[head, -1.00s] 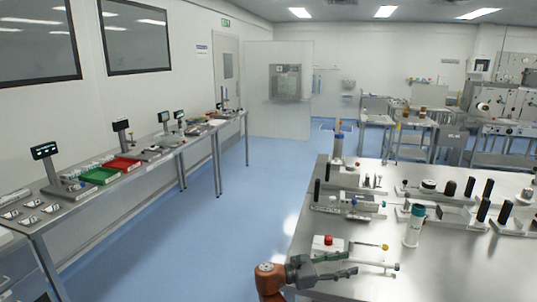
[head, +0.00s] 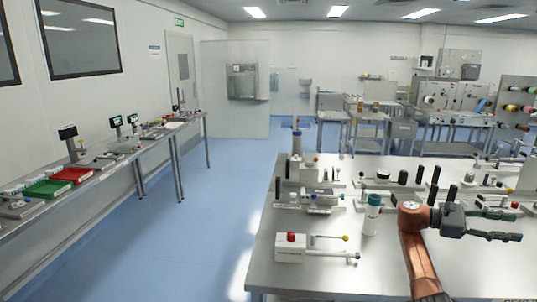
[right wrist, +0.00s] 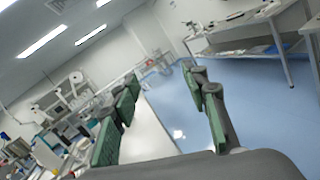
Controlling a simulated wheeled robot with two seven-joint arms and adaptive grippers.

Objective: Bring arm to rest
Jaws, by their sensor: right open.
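My right gripper (head: 508,225) is at the right of the head view, on an orange arm that rises from the bottom edge. Its dark fingers with green pads are spread apart and point right, above the steel table (head: 268,262). In the right wrist view the two fingers stand wide apart with nothing between them; the gripper (right wrist: 160,88) faces the blue floor and room. My left gripper does not show.
A white box with a red button (head: 290,247) stands near the table's left edge. A white cylinder with a teal cap (head: 370,215) stands left of my arm. Several fixtures line the table's back. A side bench (head: 110,165) runs along the left wall, with open blue floor (head: 195,232) between.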

